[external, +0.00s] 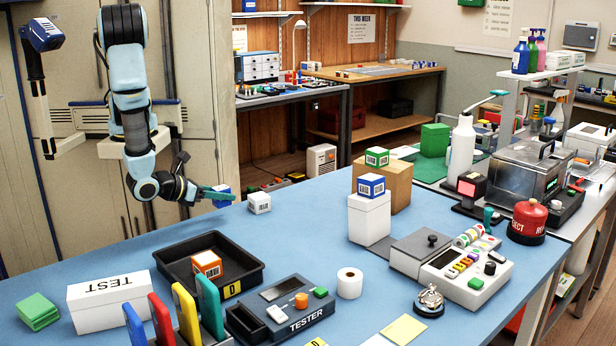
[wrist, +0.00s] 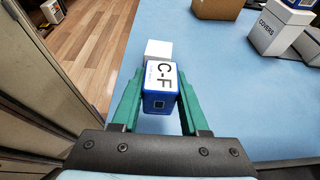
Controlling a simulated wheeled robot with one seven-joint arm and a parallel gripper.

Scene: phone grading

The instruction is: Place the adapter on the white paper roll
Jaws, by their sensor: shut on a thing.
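The adapter appears to be the blue-and-white block (wrist: 160,85) marked "C-F", with a small dark square on its near face. My gripper (external: 219,195) is shut on it, one green finger on each side in the wrist view. In the external view the adapter's blue side (external: 221,190) shows by the fingers, above the far edge of the blue table. The white paper roll (external: 349,284) stands upright on the table, right of the tester, with its core hole facing up. It is well to the front right of my gripper and is not in the wrist view.
A white barcoded cube (external: 259,203) sits just beyond the adapter. A tester (external: 290,310), black tray (external: 172,262), white TEST box (external: 108,302), bell (external: 429,300) and label device (external: 464,273) surround the roll. White (external: 369,222) and cardboard boxes stand behind. The table's middle is clear.

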